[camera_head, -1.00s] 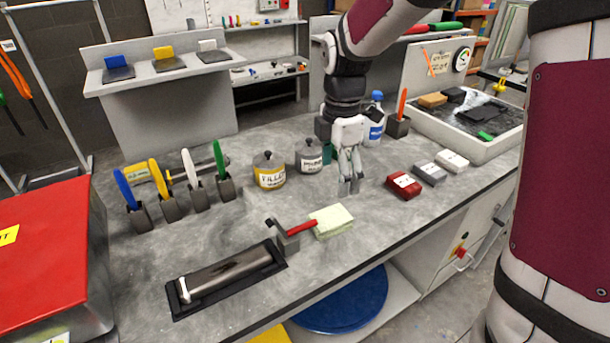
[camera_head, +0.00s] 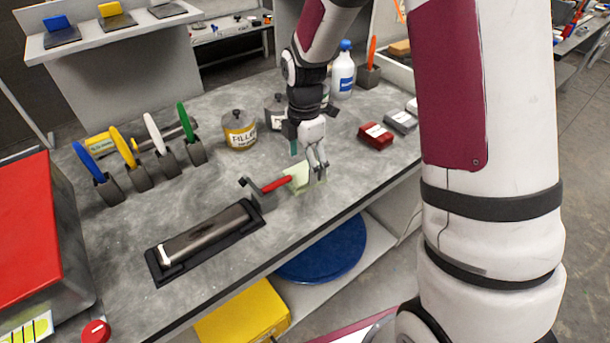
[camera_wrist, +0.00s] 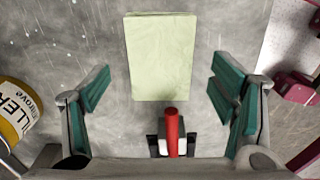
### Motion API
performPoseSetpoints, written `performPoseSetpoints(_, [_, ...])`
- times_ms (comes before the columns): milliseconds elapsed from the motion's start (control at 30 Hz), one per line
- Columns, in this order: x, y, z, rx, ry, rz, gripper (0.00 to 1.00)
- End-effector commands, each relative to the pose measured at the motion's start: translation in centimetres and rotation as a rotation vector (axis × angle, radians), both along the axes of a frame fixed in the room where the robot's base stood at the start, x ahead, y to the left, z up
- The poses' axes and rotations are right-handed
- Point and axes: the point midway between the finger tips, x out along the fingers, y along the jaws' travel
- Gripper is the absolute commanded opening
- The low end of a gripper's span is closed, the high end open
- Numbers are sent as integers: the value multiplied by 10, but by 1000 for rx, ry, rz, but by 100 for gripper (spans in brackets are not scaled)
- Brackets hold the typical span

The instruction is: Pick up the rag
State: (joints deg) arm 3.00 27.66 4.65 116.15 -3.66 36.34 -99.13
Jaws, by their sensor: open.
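The rag is a pale yellow-green folded cloth (camera_head: 298,178) on the grey bench, by the end of a red handle. In the wrist view the rag (camera_wrist: 160,56) lies flat at the upper middle, between and beyond the fingers. My gripper (camera_head: 318,172) is above the bench at the rag's right side and partly covers it in the head view. In the wrist view my gripper (camera_wrist: 164,95) has its two green-padded fingers wide apart, with nothing held between them. Fingers and rag look apart there.
A red-handled tool (camera_head: 276,184) rests in a grey holder beside the rag; its handle (camera_wrist: 172,130) points at the rag. A filler tin (camera_head: 239,132), a red block (camera_head: 375,136) and a dark tray with a metal bar (camera_head: 205,240) stand around. The bench's front edge is close.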

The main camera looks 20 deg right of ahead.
Motion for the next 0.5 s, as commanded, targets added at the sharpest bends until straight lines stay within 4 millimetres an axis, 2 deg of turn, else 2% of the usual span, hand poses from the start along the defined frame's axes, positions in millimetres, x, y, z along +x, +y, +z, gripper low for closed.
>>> performPoseSetpoints(100, [-2,0,-19,0,3,0,78])
performPoseSetpoints(200, [-2,0,-29,1,2,-1,78])
performPoseSetpoints(500, [-1,-1,-34,0,0,-1,78])
